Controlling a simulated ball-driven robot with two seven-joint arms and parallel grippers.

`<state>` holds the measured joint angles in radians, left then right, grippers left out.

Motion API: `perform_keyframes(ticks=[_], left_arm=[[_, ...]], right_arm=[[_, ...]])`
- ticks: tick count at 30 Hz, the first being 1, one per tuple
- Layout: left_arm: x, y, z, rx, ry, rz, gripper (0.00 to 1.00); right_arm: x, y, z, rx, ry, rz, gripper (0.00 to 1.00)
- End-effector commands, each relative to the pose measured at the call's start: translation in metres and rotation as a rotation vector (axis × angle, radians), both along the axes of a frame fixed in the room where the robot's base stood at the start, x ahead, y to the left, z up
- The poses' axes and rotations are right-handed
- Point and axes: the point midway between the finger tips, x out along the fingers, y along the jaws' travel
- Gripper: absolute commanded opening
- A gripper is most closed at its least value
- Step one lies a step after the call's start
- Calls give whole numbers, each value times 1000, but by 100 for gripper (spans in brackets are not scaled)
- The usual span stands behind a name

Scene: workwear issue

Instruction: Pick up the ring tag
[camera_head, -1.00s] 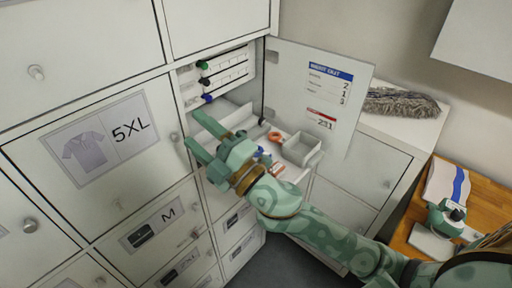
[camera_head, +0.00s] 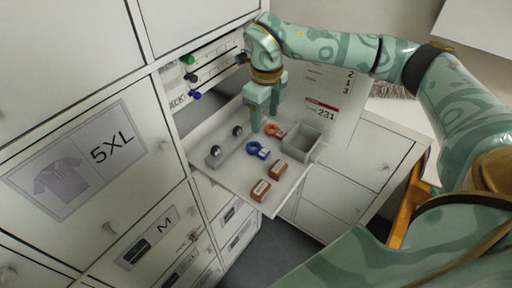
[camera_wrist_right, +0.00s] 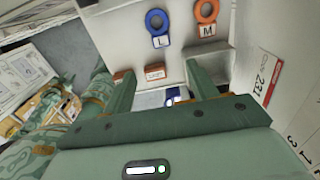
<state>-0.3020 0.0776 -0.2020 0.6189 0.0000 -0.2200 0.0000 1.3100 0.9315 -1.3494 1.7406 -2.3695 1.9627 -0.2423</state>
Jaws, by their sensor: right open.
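Two ring tags lie on the light pull-out shelf (camera_head: 222,178). The blue ring tag (camera_head: 257,151) has a label reading L in the wrist view (camera_wrist_right: 157,22). The orange ring tag (camera_head: 273,130) lies behind it, with a label reading M in the wrist view (camera_wrist_right: 206,12). My right gripper (camera_head: 265,120) points down over the shelf's back part, close to the orange tag in the head view. Its fingers are apart and empty, and both tags appear beyond the fingertips in the wrist view (camera_wrist_right: 158,76). My left gripper does not show.
A grey open bin (camera_head: 303,142) stands right of the tags. Two red-brown blocks (camera_head: 278,169) lie in front, and a grey bar with dark knobs (camera_head: 222,154) lies left. Colored rods (camera_head: 205,72) sit inside the cabinet.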

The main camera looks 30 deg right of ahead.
Motion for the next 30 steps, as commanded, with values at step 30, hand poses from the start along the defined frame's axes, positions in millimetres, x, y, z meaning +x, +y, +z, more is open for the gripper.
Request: perform_keyframes(ticks=[30], left_arm=[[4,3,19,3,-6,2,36]], right_arm=[[7,-1,-128,4,-2,3,58]])
